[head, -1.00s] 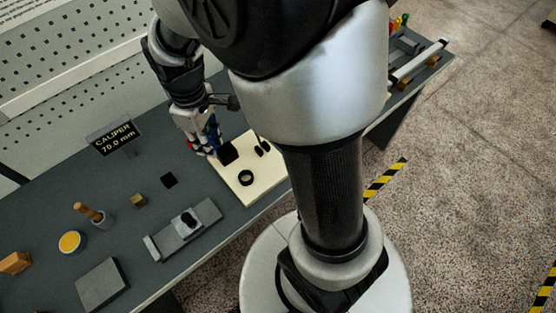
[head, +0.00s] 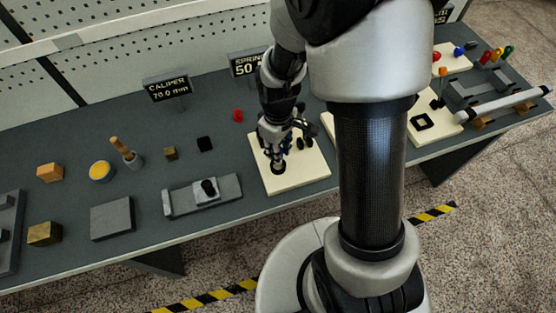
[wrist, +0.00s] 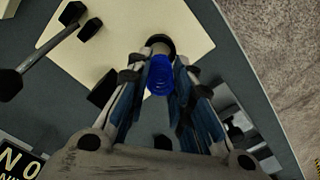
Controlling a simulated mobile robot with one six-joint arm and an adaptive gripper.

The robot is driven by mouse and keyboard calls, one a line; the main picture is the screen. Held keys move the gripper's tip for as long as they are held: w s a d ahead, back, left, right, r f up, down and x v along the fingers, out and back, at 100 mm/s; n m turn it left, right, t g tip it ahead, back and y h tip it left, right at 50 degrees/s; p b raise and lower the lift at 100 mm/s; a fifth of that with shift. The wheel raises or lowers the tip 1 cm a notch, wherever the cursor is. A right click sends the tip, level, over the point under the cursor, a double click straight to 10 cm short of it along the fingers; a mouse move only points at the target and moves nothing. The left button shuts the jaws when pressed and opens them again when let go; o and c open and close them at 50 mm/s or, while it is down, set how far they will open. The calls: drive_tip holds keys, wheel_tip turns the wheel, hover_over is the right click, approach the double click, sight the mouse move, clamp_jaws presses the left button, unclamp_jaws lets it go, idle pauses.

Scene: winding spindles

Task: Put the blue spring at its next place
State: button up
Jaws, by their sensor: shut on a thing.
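The blue spring (wrist: 159,76) is between the fingers of my gripper (wrist: 158,67), which is shut on it, in the wrist view. In the head view my gripper (head: 276,152) is over the front left part of a cream board (head: 305,178), and the spring is mostly hidden there by the fingers. A black ring (wrist: 160,42) on the board shows just beyond the spring in the wrist view. I cannot tell whether the spring touches it.
A grey slide fixture (head: 215,194) stands left of the board. A red piece (head: 237,115) and a black square (head: 205,144) lie behind.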

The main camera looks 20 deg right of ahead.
drive_tip(key=shift+f+b, duration=0.7)
drive_tip(key=shift+f, duration=1.85)
drive_tip(key=shift+f, duration=0.2)
drive_tip(key=o, duration=0.9)
drive_tip(key=shift+o, duration=0.2)
drive_tip(key=shift+r, duration=0.15)
